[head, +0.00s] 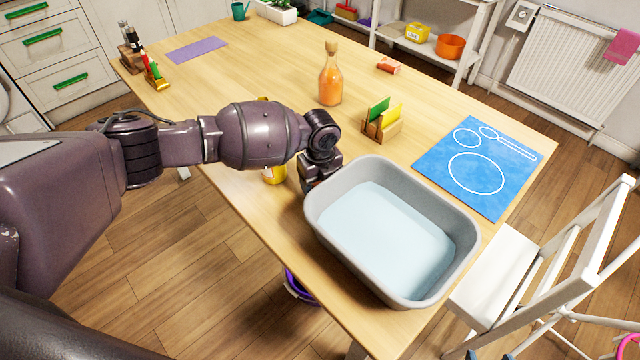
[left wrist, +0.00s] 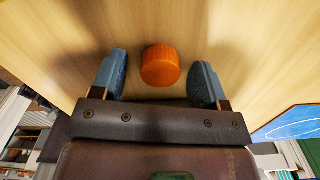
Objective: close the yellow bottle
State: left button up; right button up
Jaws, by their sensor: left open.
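The yellow bottle (head: 274,174) stands near the table's long front edge in the head view. My left arm crosses in front of it and hides its middle, and I cannot see whether its mouth is bare. My left gripper (head: 308,182) points down at the tabletop, between the bottle and the grey basin. In the left wrist view its two blue-grey fingers (left wrist: 160,76) are open. An orange ridged cap (left wrist: 160,66) is between them, with a gap on each side. The cap is hidden in the head view. My right gripper is not in view.
The grey basin (head: 323,222) is close to the right of my left gripper. A wooden holder (head: 381,128) with green and yellow cards and a corked orange bottle (head: 330,84) stand behind. A blue mat (head: 470,166) lies right. The table's left middle is clear.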

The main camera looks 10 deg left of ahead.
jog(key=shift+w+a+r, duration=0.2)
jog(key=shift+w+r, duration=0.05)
pick_arm(q)
jog(key=c, duration=0.9)
jog(key=shift+c, duration=0.4)
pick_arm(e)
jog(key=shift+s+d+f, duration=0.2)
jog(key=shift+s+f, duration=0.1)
pick_arm(q)
notch_tip(320, 180, up, 12)
jog(key=r+p, duration=0.1)
jog(key=p, duration=0.1)
notch_tip(320, 180, up, 6)
send_over(320, 183)
jog(key=shift+r+p, duration=0.5)
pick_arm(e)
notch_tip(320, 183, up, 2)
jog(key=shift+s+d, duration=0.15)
